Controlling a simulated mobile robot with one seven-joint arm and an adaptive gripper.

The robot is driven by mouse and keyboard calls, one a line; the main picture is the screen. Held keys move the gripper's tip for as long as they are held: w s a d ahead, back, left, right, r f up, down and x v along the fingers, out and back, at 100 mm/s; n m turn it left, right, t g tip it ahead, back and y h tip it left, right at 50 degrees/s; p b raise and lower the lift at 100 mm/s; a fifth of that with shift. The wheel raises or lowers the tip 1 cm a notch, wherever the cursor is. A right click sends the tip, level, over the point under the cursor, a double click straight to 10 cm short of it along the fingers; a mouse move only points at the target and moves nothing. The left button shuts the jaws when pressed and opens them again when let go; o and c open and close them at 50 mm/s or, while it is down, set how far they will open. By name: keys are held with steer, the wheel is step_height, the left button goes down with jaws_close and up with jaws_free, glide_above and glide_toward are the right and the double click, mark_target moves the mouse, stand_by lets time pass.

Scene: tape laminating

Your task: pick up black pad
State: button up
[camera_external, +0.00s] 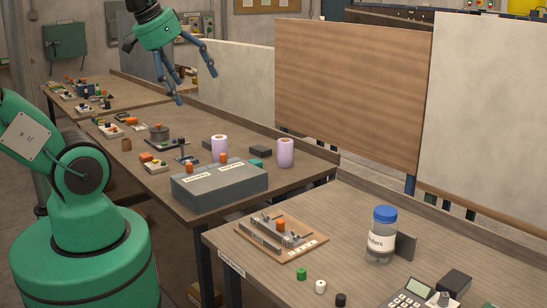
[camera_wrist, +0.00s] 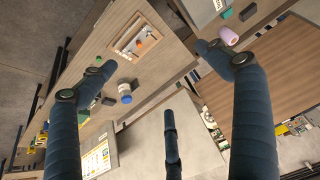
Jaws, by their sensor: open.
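Several dark pieces could be the black pad, and I cannot tell which it is. On the middle table, one dark flat block (camera_external: 260,151) lies between two pink rolls and another (camera_external: 208,144) lies behind the left roll. On the front table, a black block (camera_external: 454,283) lies by the calculator, and a dark grey slab (camera_external: 405,246) stands beside the blue-lidded jar. My three-fingered gripper (camera_external: 187,86) is open and empty, high above the middle table, apart from all of these. In the wrist view its fingers (camera_wrist: 153,75) are spread wide.
A grey box (camera_external: 218,190) stands at the middle table's near end. The jar (camera_external: 380,240), a wooden fixture board (camera_external: 300,248) and small caps are on the front table. The pink rolls (camera_external: 286,153) stand upright. Tall panels (camera_external: 345,90) rise behind the tables.

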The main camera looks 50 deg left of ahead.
steer(key=w+a+r+m+g+p, duration=0.1)
steer(key=w+a+r+m, duration=0.2)
steer(key=w, duration=0.5)
steer(key=w+a+r+m+p, duration=0.1)
steer(key=w+a+r, duration=0.2)
steer(key=w+a, duration=0.45)
steer(key=w+a+f+m+g+y+p, duration=0.1)
steer(key=w+a+f+m, duration=0.15)
steer(key=w+a, duration=0.55)
steer(key=w+a+f+m+g+p, duration=0.1)
steer(key=w+a+m, duration=0.2)
steer(key=w+a, duration=0.45)
steer(key=w+a+f+m+g+p, duration=0.1)
steer(key=w+a+f+m, duration=0.1)
steer(key=w+a+f, duration=0.5)
steer(key=w+a+f+m, duration=0.2)
steer(key=w+a+f, duration=0.2)
steer(key=a, duration=0.6)
steer(key=s+a+f+m+g+h+p, duration=0.1)
steer(key=a+f+m, duration=0.3)
steer(key=a+f, duration=1.5)
steer(key=shift+f+m+g+p, duration=0.35)
steer(key=shift+f+p, duration=0.15)
steer(key=shift+f, duration=0.15)
